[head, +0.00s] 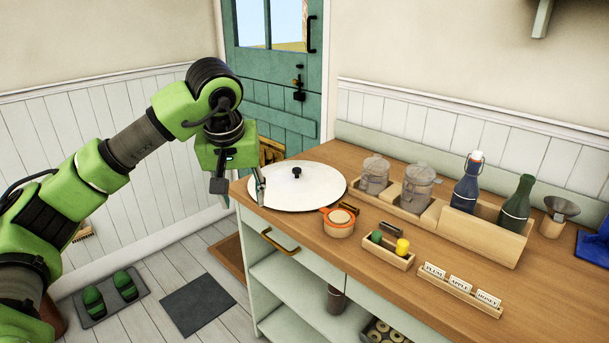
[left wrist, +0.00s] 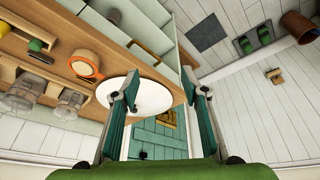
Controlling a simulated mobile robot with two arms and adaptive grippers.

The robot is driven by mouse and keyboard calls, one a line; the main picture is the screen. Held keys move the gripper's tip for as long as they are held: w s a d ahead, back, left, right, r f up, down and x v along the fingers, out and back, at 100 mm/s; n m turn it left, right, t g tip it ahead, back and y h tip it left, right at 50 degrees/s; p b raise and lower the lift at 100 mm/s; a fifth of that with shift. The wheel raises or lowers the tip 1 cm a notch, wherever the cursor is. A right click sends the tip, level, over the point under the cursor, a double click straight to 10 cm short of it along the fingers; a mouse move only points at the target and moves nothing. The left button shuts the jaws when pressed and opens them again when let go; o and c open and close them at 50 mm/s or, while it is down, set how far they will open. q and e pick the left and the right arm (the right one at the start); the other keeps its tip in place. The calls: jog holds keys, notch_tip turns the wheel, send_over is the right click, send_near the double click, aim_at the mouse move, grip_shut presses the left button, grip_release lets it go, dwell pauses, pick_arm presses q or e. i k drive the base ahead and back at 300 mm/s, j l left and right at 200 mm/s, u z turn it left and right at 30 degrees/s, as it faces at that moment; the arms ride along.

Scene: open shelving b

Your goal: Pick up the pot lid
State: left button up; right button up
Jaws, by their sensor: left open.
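The pot lid (head: 312,190) is a large white disc with a black knob, lying flat at the left end of the wooden counter, close to its edge. My left gripper (head: 240,188) is open at the lid's left rim. One finger shows in front of the rim and the other is out to the left, past the counter end. In the left wrist view, part of the lid (left wrist: 158,97) shows between the open fingers (left wrist: 160,74), and the left finger covers some of it. Whether a finger touches the lid I cannot tell. My right gripper is out of view.
An orange-rimmed pot (head: 338,224) stands close to the lid's front right. Glass jars (head: 375,174), a wooden rack with bottles (head: 467,185), a small tray (head: 388,250) and a label holder (head: 460,290) fill the counter further right. Open shelves (head: 290,290) lie below.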

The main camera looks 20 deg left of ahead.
aim_at(292, 185)
jog(key=i, duration=1.05)
